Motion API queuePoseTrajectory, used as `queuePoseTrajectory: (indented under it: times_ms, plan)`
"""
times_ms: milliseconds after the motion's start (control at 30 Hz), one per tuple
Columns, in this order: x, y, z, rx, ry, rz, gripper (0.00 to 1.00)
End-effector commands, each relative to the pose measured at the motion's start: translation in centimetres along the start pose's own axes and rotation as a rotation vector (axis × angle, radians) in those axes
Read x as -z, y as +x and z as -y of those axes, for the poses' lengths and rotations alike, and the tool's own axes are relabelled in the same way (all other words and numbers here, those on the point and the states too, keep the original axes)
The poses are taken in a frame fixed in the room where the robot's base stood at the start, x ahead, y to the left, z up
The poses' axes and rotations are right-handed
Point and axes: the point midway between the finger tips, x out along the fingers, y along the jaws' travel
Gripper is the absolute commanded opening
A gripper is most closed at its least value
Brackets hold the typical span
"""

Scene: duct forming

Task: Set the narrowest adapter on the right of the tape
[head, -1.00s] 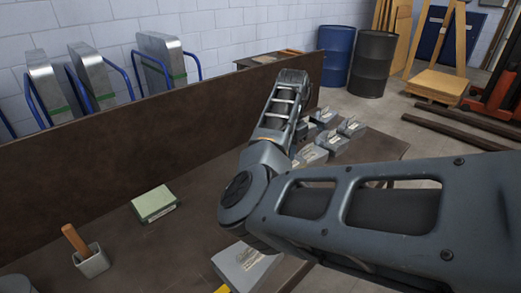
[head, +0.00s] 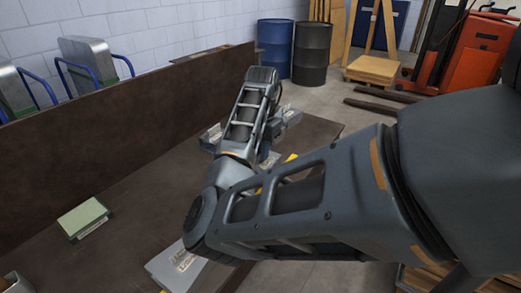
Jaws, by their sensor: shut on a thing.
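My arm reaches in from the right, bends at an elbow low in the head view, and its forearm runs away over the table to a dark wrist. The fingers of my gripper are hidden behind the forearm and wrist, so what they hold does not show. Grey metal adapters stand around the wrist: one (head: 291,115) to its right, another (head: 210,137) partly showing to its left. Their widths are hard to compare. Small yellow strips, perhaps tape, show right of the forearm (head: 291,157) and at the bottom edge.
A pale green box (head: 84,218) lies on the brown table (head: 130,215) at left. A grey labelled piece (head: 177,266) sits near the front edge below my elbow. A tall brown board (head: 120,125) closes the back. Table between box and forearm is clear.

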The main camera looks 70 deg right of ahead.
Motion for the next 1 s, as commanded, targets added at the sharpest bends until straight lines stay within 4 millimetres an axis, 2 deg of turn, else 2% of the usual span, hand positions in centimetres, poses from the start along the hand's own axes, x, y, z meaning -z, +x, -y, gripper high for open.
queuePoseTrajectory:
  times_ms: [33,100,533,700,1000]
  plan:
    - [0.0,1.1,0.0,0.001,0.0,0.0,0.0]
    - [0.0,1.9,0.1,0.001,0.0,0.0,0.0]
    - [0.0,5.8,0.0,-0.001,0.0,0.0,0.0]
    - [0.0,6.6,0.1,0.0,0.0,0.0,0.0]
    - [0.0,6.7,0.1,0.0,0.0,0.0,0.0]
